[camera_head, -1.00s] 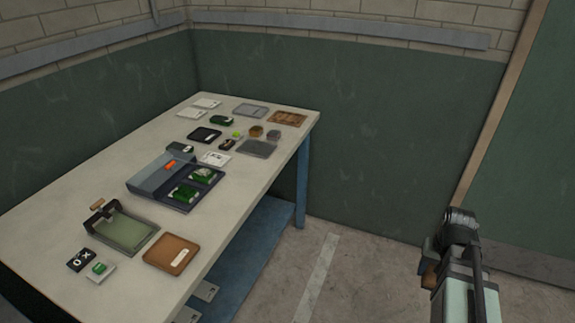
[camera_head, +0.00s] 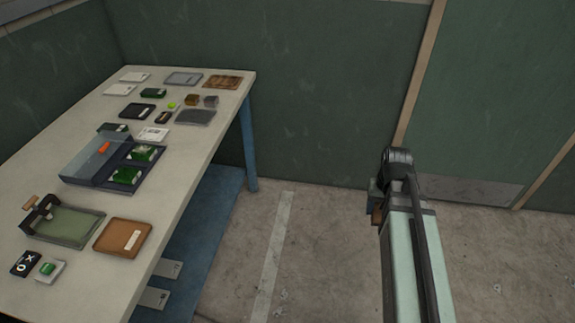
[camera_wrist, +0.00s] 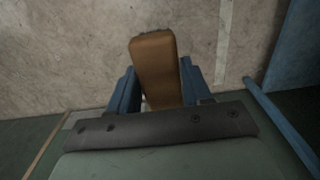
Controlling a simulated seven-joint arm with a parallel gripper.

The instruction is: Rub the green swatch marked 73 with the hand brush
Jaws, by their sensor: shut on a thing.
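My gripper (camera_head: 375,200) is over the floor, right of the table and well apart from it. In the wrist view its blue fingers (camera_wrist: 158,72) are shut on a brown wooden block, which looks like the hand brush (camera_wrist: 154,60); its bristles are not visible. Two green swatches, a rear one (camera_head: 146,153) and a front one (camera_head: 126,175), lie in the dark blue tray (camera_head: 83,183) on the table. A small green piece (camera_head: 47,268) sits on a white base near the front. I cannot read 73 on any of them.
The pale table (camera_head: 196,145) also bears a brown tray (camera_head: 115,235), a green-bedded stand (camera_head: 70,224), a black marked tile (camera_head: 26,263) and several small items towards the back. A blue shelf (camera_head: 205,220) is below. Floor between table and arm is clear.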

